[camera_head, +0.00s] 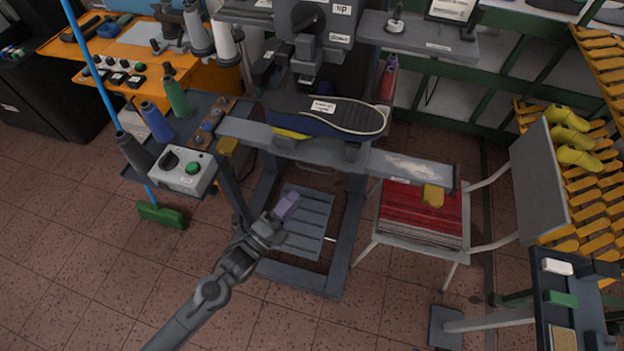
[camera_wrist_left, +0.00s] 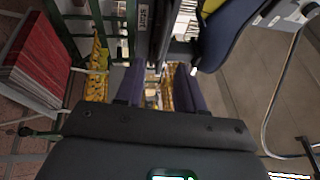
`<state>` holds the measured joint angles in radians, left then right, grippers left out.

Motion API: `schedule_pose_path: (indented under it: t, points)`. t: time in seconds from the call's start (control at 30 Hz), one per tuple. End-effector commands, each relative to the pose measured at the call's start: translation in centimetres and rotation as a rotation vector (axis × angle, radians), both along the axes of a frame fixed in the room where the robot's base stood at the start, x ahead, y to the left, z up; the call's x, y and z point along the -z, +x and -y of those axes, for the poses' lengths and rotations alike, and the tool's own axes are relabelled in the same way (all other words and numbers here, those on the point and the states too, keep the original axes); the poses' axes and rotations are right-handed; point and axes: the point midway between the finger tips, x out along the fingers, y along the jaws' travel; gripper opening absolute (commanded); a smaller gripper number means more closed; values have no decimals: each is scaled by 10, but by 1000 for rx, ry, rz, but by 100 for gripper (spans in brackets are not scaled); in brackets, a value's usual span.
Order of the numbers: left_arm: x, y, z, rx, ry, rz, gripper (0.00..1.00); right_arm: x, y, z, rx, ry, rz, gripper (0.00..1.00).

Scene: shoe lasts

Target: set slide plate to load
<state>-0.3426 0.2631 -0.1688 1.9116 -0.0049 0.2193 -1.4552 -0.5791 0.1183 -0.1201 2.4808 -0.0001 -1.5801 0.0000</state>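A long grey slide plate (camera_head: 405,170) runs across the front of the press, with a yellow block (camera_head: 433,195) at its right end and another (camera_head: 228,147) at its left. A dark blue shoe last (camera_head: 290,122) with a labelled sole lies above the plate's middle, under the press head (camera_head: 325,50); it also shows at the upper right of the left wrist view (camera_wrist_left: 228,35). My left gripper (camera_head: 287,206) is below and in front of the plate, apart from it. Its purple fingers stand apart with nothing between them in the left wrist view (camera_wrist_left: 153,88). My right gripper is not in view.
A control box (camera_head: 185,172) with a black knob and green button stands left of the press. A chair with a red stack (camera_head: 420,215) stands right, under the plate's end. A green broom (camera_head: 162,215) and thread cones are at left.

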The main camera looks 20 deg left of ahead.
Motion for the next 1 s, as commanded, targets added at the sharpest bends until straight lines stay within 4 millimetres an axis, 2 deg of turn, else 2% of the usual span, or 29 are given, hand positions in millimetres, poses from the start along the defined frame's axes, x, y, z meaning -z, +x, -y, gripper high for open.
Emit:
schedule_pose_path:
  t: [0.3, 0.5, 0.7, 0.97, 1.0]
  points:
    - [-9, 50, 15, -1, -2, 2, 38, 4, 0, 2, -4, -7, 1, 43]
    - [-13, 71, 21, 0, 0, 1, 38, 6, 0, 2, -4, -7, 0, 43]
    - [-14, 80, 24, 0, 0, -1, 38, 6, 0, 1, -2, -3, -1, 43]
    - [-14, 80, 24, 0, 0, -1, 38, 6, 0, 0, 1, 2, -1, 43]
    - [-14, 80, 24, 0, 0, -1, 35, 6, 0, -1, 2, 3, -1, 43]
